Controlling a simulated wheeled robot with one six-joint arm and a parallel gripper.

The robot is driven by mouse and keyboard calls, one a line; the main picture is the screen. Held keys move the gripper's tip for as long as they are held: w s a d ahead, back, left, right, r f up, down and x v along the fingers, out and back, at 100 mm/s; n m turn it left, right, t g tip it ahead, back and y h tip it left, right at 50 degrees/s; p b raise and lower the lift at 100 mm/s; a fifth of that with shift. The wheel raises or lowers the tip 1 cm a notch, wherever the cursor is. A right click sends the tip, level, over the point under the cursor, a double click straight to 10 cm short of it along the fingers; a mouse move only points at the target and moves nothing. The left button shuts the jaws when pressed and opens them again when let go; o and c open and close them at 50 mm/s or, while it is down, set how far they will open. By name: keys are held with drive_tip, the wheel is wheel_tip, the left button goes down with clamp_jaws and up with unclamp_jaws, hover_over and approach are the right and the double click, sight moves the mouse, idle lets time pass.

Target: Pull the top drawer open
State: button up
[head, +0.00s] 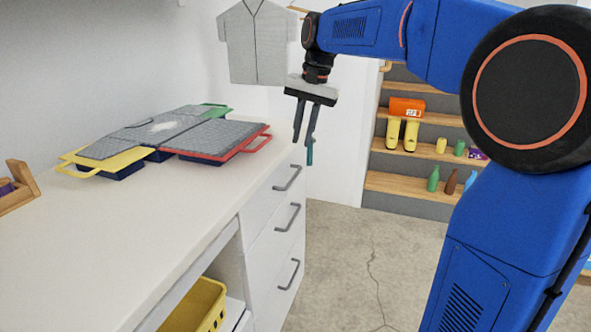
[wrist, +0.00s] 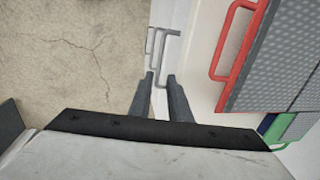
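The white drawer unit stands under the counter, with three drawers stacked and all looking shut. The top drawer (head: 267,197) has a grey bar handle (head: 289,178). The handles of the lower drawers hang below it. My gripper (head: 305,148) points down above and beyond the top handle, near the counter's far end, and appears apart from it. Its two dark fingers are spread with an empty gap. In the wrist view the gripper (wrist: 160,77) has the grey handles (wrist: 166,33) just ahead of its fingertips, beside the white drawer fronts.
On the counter (head: 150,225) lie grey-topped trays with yellow, red (head: 245,143) and green handles, close to the gripper's side. A yellow basket (head: 197,306) sits in the open bay below. Stepped shelves (head: 405,187) stand behind. The concrete floor (head: 350,270) before the drawers is clear.

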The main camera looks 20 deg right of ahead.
sight(294, 176)
drive_tip(key=f, duration=0.3)
drive_tip(key=a+f, duration=0.1)
drive_tip(key=f, duration=0.3)
drive_tip(key=w+f, duration=0.1)
drive_tip(key=f, duration=0.3)
drive_tip(key=shift+w+a, duration=0.1)
drive_tip(key=shift+a, duration=0.25)
clamp_jaws()
